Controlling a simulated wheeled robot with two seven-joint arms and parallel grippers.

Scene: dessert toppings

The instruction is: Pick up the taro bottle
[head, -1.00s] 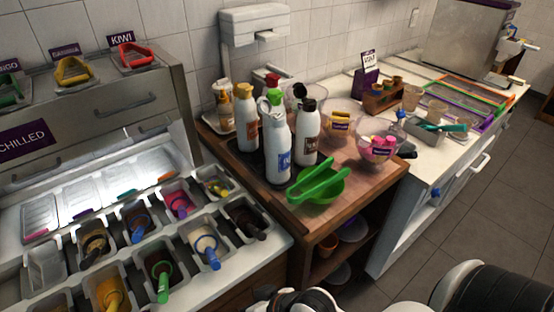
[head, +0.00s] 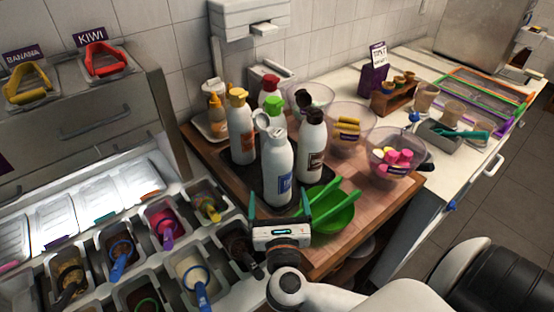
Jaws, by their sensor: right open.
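Several white squeeze bottles stand upright in a group on the wooden counter. The front one (head: 278,175) has a pale cap and a blue label. Beside it are a black-capped bottle (head: 312,145) with a brown label and a yellow-capped bottle (head: 241,130). A green-capped bottle (head: 272,105) and a red-capped one (head: 267,88) are partly hidden behind. The labels are too small to read, so I cannot tell which is taro. My right gripper (head: 279,203) is open and empty, its teal fingers on either side of the front bottle's base in the picture, apart from it. My left gripper is out of view.
A green bowl (head: 333,222) with green tongs lies just right of my right gripper. Clear bowls of toppings (head: 390,160) stand further right. A tub rack with ladles (head: 190,270) is at the left. A wall and dispenser (head: 248,20) close off the back.

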